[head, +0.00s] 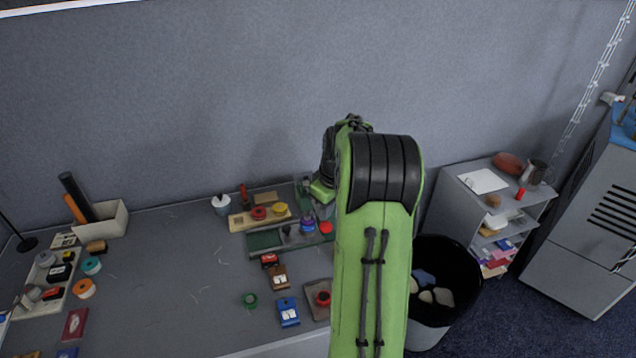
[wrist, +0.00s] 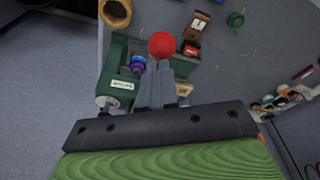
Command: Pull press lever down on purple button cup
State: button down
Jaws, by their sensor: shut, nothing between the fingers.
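The green press (wrist: 113,75) lies to the left of my fingers in the wrist view, with a pale label and a silver round part. A small purple and blue round piece (wrist: 138,63), which looks like the button cup, sits in it; a blue round piece (head: 307,226) shows there in the head view. The red ball knob of the press lever (wrist: 162,45) shows just beyond my fingertips; it is also in the head view (head: 326,228). My gripper (wrist: 158,68) is shut and empty, fingers close behind the knob. Whether they touch it I cannot tell. My arm hides part of the press in the head view.
A wooden board with red and yellow round pieces (head: 241,220) lies behind the press. A brown block (head: 279,277), a blue block (head: 288,311) and a green ring (head: 249,299) lie in front. A black-lined bin (head: 462,283) stands right of the table. The table's middle is clear.

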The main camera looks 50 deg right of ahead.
notch_tip(320, 180, up, 10)
jog(key=w+p, duration=0.1)
jog(key=p, duration=0.7)
jog(key=shift+d+f+p, duration=0.25)
jog(key=shift+p, duration=0.1)
jog(key=s+a+r+b, duration=0.1)
jog(key=a+r, duration=0.2)
jog(key=a, duration=0.4)
jog(key=s+a+r+t+h, duration=0.1)
jog(key=s+a+r, duration=0.15)
jog(key=a, duration=0.35)
jog(key=s+a+r+b, duration=0.1)
jog(key=a+r, duration=0.3)
jog(key=a, duration=0.3)
jog(key=s+a+f+t+y+b, duration=0.1)
jog(key=s+a+f+t, duration=0.1)
jog(key=s+a, duration=0.8)
jog(key=s, duration=0.4)
jog(key=shift+a+f, duration=0.4)
